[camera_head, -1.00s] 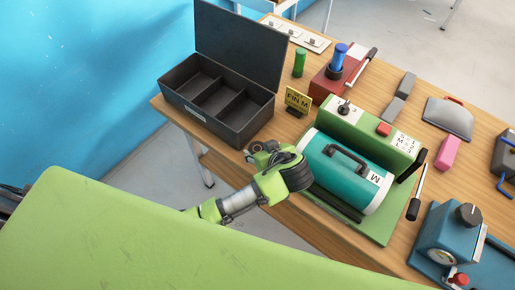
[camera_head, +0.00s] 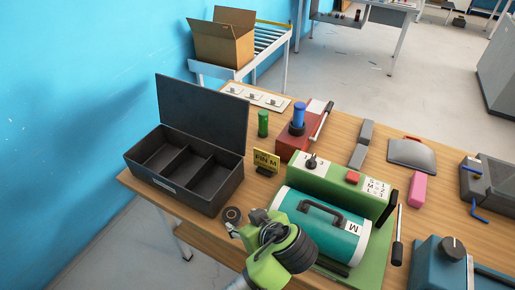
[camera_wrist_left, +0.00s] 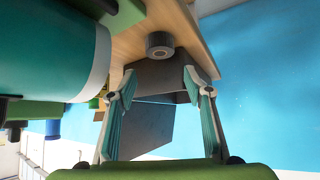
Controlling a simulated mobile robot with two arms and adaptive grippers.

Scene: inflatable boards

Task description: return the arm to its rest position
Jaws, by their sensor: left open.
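My left gripper (camera_head: 262,232) is green and dark grey, and sits low in the head view at the near edge of the table. It is left of the teal cylinder with the M label (camera_head: 318,222). In the left wrist view its two teal-padded fingers (camera_wrist_left: 160,78) stand apart with nothing held between them. Beyond the fingers lie a small dark ring-shaped roll (camera_wrist_left: 160,44) and the dark open box. The roll also shows in the head view (camera_head: 232,215), just left of the gripper. My right gripper is in no view.
The open black compartment box (camera_head: 212,196) stands at the table's left end, its lid raised. A yellow sign (camera_head: 266,161), a green machine (camera_head: 345,185), a red block with a blue knob (camera_head: 297,140) and a blue device (camera_head: 432,268) crowd the wooden table (camera_head: 330,150). Floor shows beyond.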

